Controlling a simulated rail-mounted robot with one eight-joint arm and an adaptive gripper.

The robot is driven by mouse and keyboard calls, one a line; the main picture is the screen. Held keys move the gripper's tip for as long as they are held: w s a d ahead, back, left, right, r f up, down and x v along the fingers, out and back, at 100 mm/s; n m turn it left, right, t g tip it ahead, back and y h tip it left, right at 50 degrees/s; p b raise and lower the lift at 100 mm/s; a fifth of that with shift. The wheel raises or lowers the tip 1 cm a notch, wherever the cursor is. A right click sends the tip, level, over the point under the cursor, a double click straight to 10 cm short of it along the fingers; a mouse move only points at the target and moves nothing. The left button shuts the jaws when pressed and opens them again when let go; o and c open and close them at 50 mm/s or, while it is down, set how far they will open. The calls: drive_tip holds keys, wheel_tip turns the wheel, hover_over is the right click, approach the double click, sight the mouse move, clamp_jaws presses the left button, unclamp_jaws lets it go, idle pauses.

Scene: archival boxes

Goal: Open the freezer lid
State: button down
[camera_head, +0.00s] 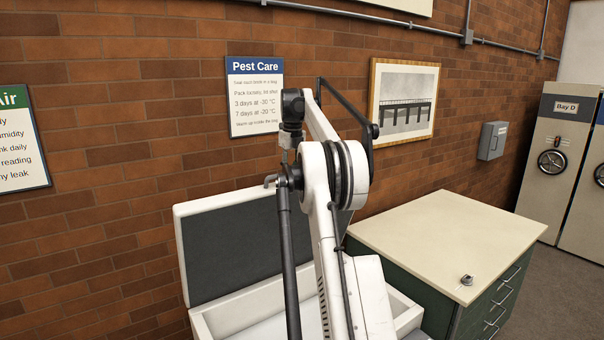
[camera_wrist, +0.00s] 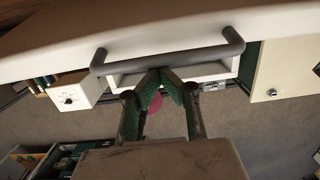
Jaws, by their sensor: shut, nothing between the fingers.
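The white freezer (camera_head: 245,322) stands against the brick wall in the head view. Its lid (camera_head: 235,245) is raised and leans back near the wall, with its dark grey inner panel showing. My arm hides the right part of the lid and much of the opening. In the wrist view a grey bar handle (camera_wrist: 200,56) runs along a white panel (camera_wrist: 170,25), which looks like the lid. My gripper (camera_wrist: 161,74) is shut and empty, its fingertips meeting right at the handle's lower edge. I cannot tell whether they touch it. The gripper is not clear in the head view.
A green drawer cabinet (camera_head: 490,310) with a cream top (camera_head: 445,240) stands close to the freezer's right, with a small metal object (camera_head: 466,280) on it. Tall storage units (camera_head: 560,150) stand at the far right. Bare floor (camera_head: 570,295) lies before them.

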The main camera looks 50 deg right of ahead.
drive_tip(key=shift+w+d+r+p, duration=0.15)
drive_tip(key=shift+w+r+p, duration=0.05)
drive_tip(key=shift+w, duration=0.35)
drive_tip(key=shift+w+d+r+p, duration=0.1)
drive_tip(key=shift+w+r+p, duration=0.05)
drive_tip(key=shift+w, duration=0.35)
